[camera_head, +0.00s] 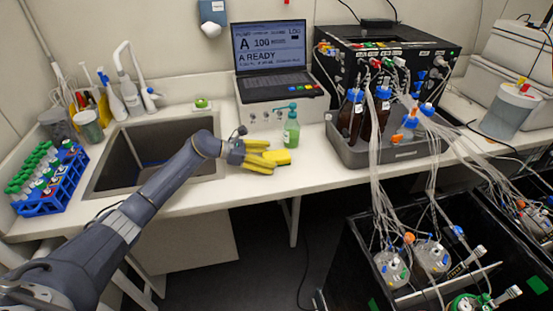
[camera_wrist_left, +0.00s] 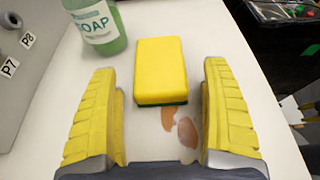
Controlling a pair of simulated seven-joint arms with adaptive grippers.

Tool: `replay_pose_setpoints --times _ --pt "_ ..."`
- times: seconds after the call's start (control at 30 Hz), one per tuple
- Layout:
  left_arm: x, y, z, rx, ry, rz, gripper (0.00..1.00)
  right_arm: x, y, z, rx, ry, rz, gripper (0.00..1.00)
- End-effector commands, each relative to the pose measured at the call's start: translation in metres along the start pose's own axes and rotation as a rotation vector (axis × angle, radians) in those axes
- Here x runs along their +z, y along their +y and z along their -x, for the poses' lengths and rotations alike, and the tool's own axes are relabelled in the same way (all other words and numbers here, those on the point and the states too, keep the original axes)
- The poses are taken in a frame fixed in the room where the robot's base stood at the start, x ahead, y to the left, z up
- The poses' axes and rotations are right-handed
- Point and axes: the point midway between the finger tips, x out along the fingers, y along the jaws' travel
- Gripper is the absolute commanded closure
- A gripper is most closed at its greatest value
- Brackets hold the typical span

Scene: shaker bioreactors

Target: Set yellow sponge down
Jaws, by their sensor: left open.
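The yellow sponge (camera_wrist_left: 160,68) with a green underside lies on the white counter in the left wrist view. It is ahead of the two yellow fingers and roughly centred between them, with free space on both sides. In the head view the sponge (camera_head: 277,156) is beside the green soap bottle, at the tips of my left gripper (camera_head: 262,156). My left gripper, also in the left wrist view (camera_wrist_left: 160,112), is open and not touching the sponge. My right gripper is not in view.
A green soap bottle (camera_head: 291,131) stands just behind the sponge. Brownish stains (camera_wrist_left: 187,132) mark the counter between the fingers. A sink (camera_head: 150,158) is to the left, a laptop (camera_head: 272,58) behind, and a grey tray with bottles (camera_head: 385,153) to the right. The counter's front edge is close.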

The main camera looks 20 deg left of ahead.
Motion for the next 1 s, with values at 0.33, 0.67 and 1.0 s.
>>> replay_pose_setpoints --times 0.33,0.67,1.0 --pt "-0.0002 0.0001 0.0003 0.0 0.0 0.0 0.39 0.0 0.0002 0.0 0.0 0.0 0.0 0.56" --pt "-0.0003 0.0 0.0004 0.0 0.0 0.0 0.65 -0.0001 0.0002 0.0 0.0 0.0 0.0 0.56" --pt "0.0036 0.0004 0.0022 0.001 0.0 -0.001 0.65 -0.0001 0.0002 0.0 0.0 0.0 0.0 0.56"
